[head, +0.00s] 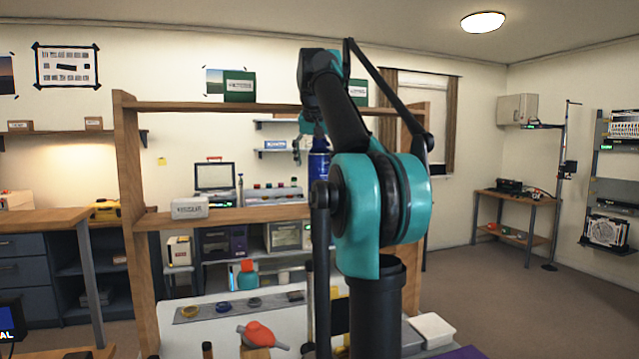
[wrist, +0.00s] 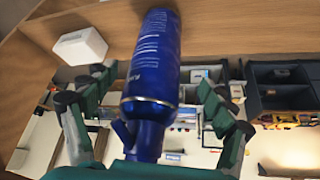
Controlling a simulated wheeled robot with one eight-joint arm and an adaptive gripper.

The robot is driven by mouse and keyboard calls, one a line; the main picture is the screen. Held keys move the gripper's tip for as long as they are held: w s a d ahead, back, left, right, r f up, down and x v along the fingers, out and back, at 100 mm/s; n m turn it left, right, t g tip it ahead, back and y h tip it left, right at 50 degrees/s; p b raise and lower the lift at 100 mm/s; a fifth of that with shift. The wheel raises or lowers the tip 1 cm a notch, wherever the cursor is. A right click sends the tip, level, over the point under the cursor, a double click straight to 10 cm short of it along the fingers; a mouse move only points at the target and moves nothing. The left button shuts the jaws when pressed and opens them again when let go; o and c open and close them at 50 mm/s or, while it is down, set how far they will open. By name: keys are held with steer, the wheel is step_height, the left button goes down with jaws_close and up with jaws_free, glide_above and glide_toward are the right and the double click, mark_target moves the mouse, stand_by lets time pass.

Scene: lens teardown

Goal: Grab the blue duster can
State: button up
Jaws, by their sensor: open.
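The blue duster can (head: 319,165) stands at the wooden shelf in the head view, partly hidden behind my arm. In the wrist view the blue can (wrist: 155,60) fills the middle, its narrower neck end pointing down the picture. My gripper (wrist: 152,92) is open, with one teal finger on each side of the can. Gaps show between the fingers and the can, so they do not appear to grip it. In the head view my gripper (head: 308,135) is small and partly hidden by the arm.
A white box (head: 190,208) sits on the wooden shelf (head: 250,213) left of the can; it also shows in the wrist view (wrist: 80,45). A wooden upright (head: 130,200) bounds the shelf at left. Below is a white worktop (head: 185,338) with a red-orange object (head: 260,336).

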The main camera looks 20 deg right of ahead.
mark_target(319, 175)
steer(key=shift+x, duration=2.75)
steer(key=shift+s+d, duration=0.2)
steer(key=c, duration=1.6)
